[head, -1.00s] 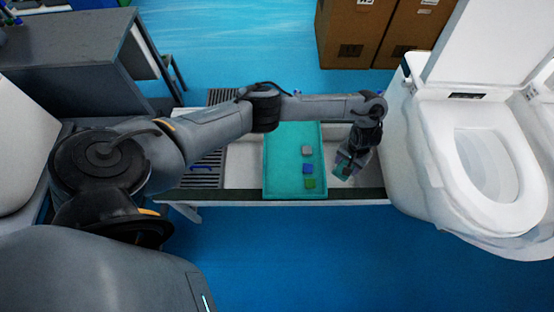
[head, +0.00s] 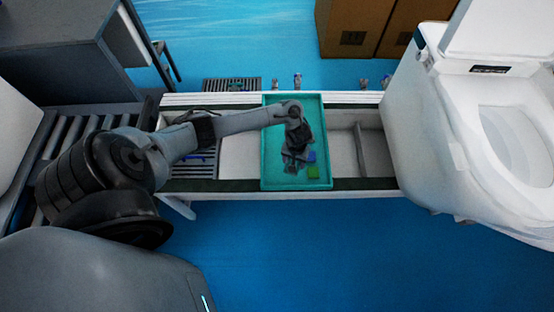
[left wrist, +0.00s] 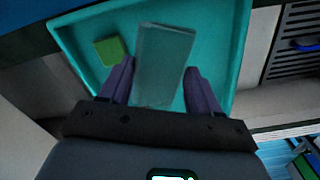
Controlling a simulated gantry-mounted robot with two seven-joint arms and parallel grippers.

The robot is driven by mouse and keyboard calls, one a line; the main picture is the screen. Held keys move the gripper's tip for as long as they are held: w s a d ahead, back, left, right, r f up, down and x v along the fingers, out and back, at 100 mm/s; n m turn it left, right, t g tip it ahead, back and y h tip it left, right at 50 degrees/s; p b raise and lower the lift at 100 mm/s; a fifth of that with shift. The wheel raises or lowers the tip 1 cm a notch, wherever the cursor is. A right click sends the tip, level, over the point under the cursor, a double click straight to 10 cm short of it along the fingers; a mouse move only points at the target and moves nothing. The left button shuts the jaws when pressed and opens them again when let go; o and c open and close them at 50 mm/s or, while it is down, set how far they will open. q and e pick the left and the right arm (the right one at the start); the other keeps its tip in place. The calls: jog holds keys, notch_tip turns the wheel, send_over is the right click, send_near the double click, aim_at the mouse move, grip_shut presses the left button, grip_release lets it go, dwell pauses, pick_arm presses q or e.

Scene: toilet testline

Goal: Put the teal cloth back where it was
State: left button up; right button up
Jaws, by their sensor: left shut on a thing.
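The teal cloth (left wrist: 165,58) shows in the left wrist view as a flat grey-teal block between the fingers of my left gripper (left wrist: 157,84). The gripper is shut on it, over the teal tray. In the head view my left gripper (head: 290,166) points down over the middle of the teal tray (head: 273,130). I cannot tell whether the cloth touches the tray floor. A green cloth (head: 313,173) and a blue cloth (head: 311,156) lie right of the gripper; the green one also shows in the wrist view (left wrist: 109,50). The grey cloth is hidden behind the arm. My right gripper is not in view.
The tray sits on a white bench with empty compartments (head: 342,150) to its right and a dark slotted grate (head: 192,166) to its left. A white toilet (head: 450,130) stands at the right. Brown boxes (head: 350,30) stand behind.

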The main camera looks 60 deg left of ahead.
pick_arm(q)
jog(key=b, duration=0.2)
send_over(277, 169)
notch_tip(277, 169, down, 4)
jog(key=shift+f, duration=0.1)
jog(key=shift+f+b, duration=1.15)
jog(key=shift+f, duration=0.95)
jog(key=shift+r, duration=0.1)
jog(key=o, duration=1)
